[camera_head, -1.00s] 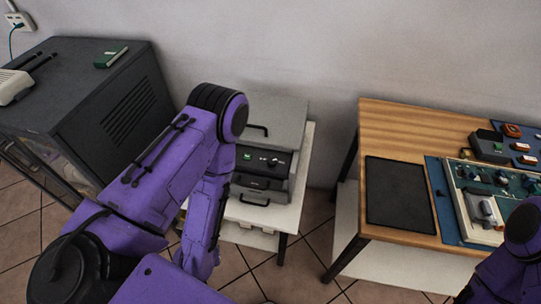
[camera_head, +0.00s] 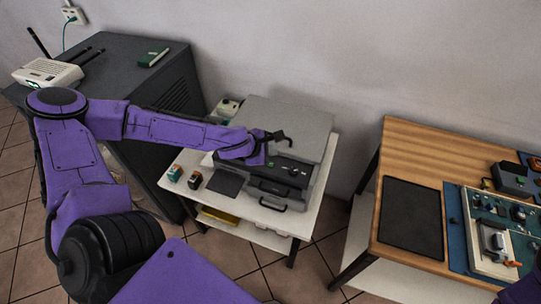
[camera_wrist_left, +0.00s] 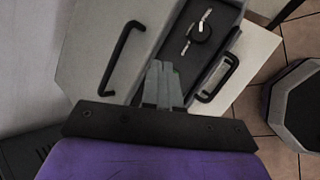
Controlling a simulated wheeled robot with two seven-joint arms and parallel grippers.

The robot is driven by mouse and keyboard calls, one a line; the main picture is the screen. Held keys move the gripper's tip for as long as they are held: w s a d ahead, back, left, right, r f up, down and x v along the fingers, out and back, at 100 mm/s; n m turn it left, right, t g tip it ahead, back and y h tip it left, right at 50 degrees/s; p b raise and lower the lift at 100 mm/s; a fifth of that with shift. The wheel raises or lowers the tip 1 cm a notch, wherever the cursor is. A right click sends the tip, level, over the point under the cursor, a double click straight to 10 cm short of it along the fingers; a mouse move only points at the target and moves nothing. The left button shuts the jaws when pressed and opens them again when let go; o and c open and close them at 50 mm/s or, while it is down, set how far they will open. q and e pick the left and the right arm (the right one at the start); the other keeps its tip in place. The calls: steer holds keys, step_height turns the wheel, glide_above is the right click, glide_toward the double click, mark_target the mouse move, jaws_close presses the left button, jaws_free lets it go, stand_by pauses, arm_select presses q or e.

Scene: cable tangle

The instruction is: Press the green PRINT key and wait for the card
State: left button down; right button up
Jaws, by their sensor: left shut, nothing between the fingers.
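The grey printer (camera_head: 300,125) stands on a white side table, with a black control panel (camera_head: 290,170) on its front. The panel's dark knob (camera_wrist_left: 201,33) shows in the left wrist view. My left gripper (camera_head: 281,137) is over the printer at the panel's upper left. In the left wrist view its fingers (camera_wrist_left: 162,82) are together and empty, in front of the panel's near end. No card is visible. My right gripper is out of view.
A dark cabinet (camera_head: 170,95) with a white router (camera_head: 48,74) stands at left. A wooden table (camera_head: 430,150) with a black mat (camera_head: 411,217) stands at right.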

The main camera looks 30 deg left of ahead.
arm_select(q)
steer(key=r, duration=0.1)
steer(key=w+a, duration=0.1)
steer(key=r+n+t, duration=0.1)
steer(key=shift+w+a+r, duration=0.3)
steer(key=shift+r, duration=0.05)
steer(key=b, duration=0.9)
glide_toward(278, 160)
steer(key=x, duration=0.3)
steer(key=shift+w+a+r, duration=0.15)
steer(key=shift+w, duration=0.2)
steer(key=shift+f, duration=0.2)
stand_by(0.6)
steer(key=shift+f, duration=0.35)
